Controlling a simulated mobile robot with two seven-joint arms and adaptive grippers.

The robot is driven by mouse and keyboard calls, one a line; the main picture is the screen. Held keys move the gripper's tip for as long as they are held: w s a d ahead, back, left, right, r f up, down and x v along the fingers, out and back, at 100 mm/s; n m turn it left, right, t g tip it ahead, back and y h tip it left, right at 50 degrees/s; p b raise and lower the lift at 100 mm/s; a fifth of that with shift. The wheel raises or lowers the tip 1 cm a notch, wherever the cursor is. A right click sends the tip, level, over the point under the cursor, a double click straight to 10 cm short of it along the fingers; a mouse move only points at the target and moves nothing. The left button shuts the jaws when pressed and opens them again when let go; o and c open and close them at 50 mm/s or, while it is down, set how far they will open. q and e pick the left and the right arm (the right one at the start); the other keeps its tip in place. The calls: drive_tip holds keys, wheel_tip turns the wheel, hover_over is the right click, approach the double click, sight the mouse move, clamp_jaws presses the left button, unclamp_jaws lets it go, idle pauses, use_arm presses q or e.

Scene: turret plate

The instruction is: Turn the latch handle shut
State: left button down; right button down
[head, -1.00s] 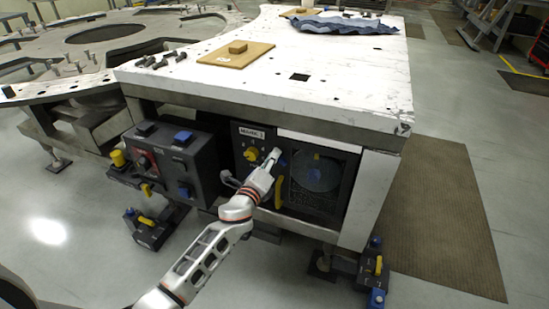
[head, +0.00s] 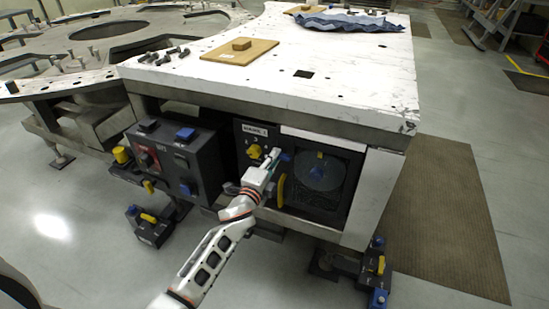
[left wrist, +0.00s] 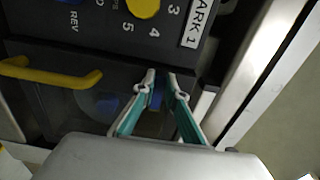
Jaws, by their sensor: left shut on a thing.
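The blue latch handle (head: 286,157) is on the dark front panel under the white table, at the left edge of the door with the round window (head: 319,172). My left gripper (head: 273,156) is at the latch handle. In the left wrist view its two fingers (left wrist: 160,84) are closed in on the blue handle (left wrist: 157,97), which shows between them. The fingers hide part of the handle, so its exact angle is hard to tell. The yellow door pull (head: 282,190) is just below the gripper and apart from it. My right gripper is in neither view.
A yellow dial (head: 254,151) with numbers is left of the gripper. A dark control box (head: 190,168) juts out further left. The white table top (head: 350,85) overhangs the panel and carries bolts, a wooden board (head: 238,54) and a blue cloth (head: 345,22).

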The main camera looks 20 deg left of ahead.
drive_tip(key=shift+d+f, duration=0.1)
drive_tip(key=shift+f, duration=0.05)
use_arm(q)
drive_tip(key=c, duration=2)
unclamp_jaws()
drive_tip(key=shift+c, duration=0.2)
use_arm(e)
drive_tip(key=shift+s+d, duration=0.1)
use_arm(q)
drive_tip(key=s, duration=1.2)
drive_tip(key=shift+a, duration=0.2)
